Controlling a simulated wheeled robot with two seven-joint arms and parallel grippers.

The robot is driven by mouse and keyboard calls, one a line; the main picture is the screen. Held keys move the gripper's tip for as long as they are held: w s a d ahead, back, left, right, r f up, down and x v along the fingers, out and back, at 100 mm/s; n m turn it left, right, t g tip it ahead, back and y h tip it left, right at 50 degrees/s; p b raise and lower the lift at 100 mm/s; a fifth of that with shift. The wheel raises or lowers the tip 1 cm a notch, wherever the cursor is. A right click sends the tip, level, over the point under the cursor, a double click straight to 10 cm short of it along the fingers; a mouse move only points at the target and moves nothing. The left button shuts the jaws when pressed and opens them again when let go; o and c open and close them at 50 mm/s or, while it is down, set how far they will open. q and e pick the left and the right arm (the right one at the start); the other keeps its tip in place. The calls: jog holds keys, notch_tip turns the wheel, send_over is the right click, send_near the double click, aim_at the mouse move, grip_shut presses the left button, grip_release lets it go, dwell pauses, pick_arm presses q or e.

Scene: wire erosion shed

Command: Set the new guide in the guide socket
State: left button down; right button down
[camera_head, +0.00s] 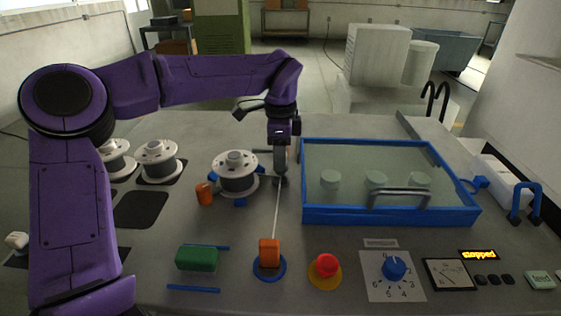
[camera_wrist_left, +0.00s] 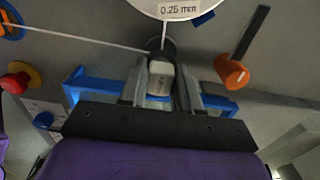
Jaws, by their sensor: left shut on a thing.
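My left gripper (camera_head: 281,158) points down just left of the blue-rimmed tank. In the left wrist view its fingers (camera_wrist_left: 161,88) are shut on a light grey piece (camera_wrist_left: 160,73), which looks like the new guide. Directly under it is a dark round fitting (camera_head: 280,182), probably the guide socket; it also shows in the left wrist view (camera_wrist_left: 160,46). I cannot tell whether the grey piece touches or sits in it. A pale wire (camera_head: 276,215) runs from the spool (camera_head: 236,172) past this fitting to an orange block (camera_head: 270,253). My right gripper is not in view.
The blue tank rim (camera_head: 390,216) is close on the right of the gripper. A red button (camera_head: 325,266), a dial (camera_head: 394,268) and a green block (camera_head: 197,258) lie along the front. Spare spools (camera_head: 157,160) stand left.

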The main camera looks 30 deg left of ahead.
pick_arm(q)
notch_tip(320, 180, down, 3)
jog(key=shift+w+d+r, duration=0.1)
jog(key=shift+w+f, duration=0.1)
jog(key=shift+f, duration=0.3)
jog(key=c, duration=0.8)
grip_release()
notch_tip(320, 180, up, 12)
jog(key=shift+r, duration=0.2)
